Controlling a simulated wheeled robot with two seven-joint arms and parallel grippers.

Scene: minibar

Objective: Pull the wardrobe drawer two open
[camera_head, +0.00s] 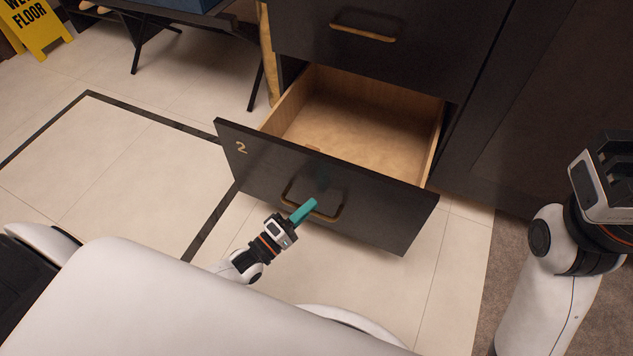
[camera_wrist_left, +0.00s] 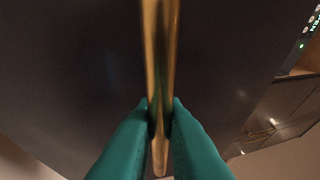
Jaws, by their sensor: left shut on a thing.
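The wardrobe drawer two (camera_head: 335,185) has a dark front marked with a gold 2 and stands pulled well out, its pale wooden inside (camera_head: 350,125) empty where I can see it. Its brass handle (camera_head: 330,217) runs across the front. My left gripper (camera_head: 304,210) has teal fingers and is at this handle. In the left wrist view the teal fingers (camera_wrist_left: 160,125) are shut on the brass bar of the handle (camera_wrist_left: 161,60), one on each side. My right arm shows at the right edge of the head view, but its fingertips are not visible.
Another closed drawer with a brass handle (camera_head: 363,33) sits above. A dark cabinet panel (camera_head: 540,110) stands to the right. A yellow wet floor sign (camera_head: 38,28) and a black-legged rack (camera_head: 133,45) are at the upper left. The tiled floor (camera_head: 120,170) left of the drawer is clear.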

